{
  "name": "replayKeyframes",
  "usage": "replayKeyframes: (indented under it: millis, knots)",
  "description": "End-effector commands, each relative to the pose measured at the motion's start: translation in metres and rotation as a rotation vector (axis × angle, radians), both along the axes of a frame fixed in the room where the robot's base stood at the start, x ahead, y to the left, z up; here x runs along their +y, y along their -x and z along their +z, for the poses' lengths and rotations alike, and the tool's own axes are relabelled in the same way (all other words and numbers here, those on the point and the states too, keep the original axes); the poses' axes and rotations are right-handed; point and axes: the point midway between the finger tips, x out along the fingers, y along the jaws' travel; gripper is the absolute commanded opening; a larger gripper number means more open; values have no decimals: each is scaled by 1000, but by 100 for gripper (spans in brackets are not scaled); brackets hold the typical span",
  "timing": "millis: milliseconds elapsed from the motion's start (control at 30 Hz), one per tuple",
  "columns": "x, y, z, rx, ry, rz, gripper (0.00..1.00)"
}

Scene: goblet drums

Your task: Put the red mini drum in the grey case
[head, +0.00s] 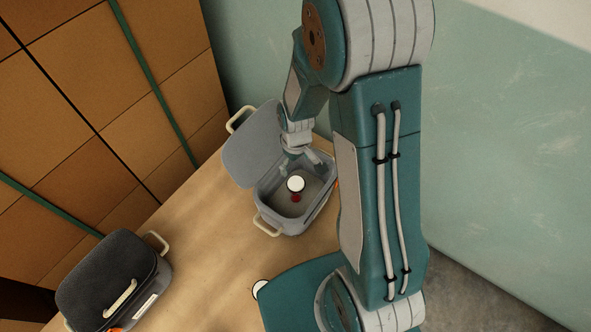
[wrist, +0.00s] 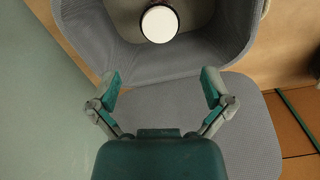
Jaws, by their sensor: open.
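The red mini drum (head: 296,198) is inside the open grey case (head: 266,219), with its round white head facing up and a little dark red body showing below. In the wrist view its white head (wrist: 159,24) is at the top, inside the grey case (wrist: 205,62). My gripper (head: 303,163) is at the case's lid side, close to the drum. In the wrist view my gripper (wrist: 161,82) has its two fingers spread wide, with nothing between them and the drum beyond the tips. The drum's base is hard to make out.
The case's lid (head: 250,148) is folded open toward the back left. A dark grey closed case (head: 112,270) stands at the lower left of the wooden table (head: 205,235). A white round thing (head: 259,288) is partly hidden by my body. Stacked boxes (head: 150,110) stand behind.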

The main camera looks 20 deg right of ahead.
Motion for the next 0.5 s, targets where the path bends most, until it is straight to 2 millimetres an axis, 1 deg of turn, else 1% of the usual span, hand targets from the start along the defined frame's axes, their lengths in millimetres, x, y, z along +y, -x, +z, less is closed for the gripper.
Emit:
replayKeyframes:
  millis: [167,233,267,367,400,500]
  knots:
    - [0,0,14,-11,0,-7,100]
    - [0,0,30,-33,0,-22,100]
    - [0,0,40,-45,0,-31,100]
    - [0,3,76,-94,-3,-69,100]
    - [0,6,90,-114,-4,-86,100]
    - [0,15,124,-160,-10,-126,100]
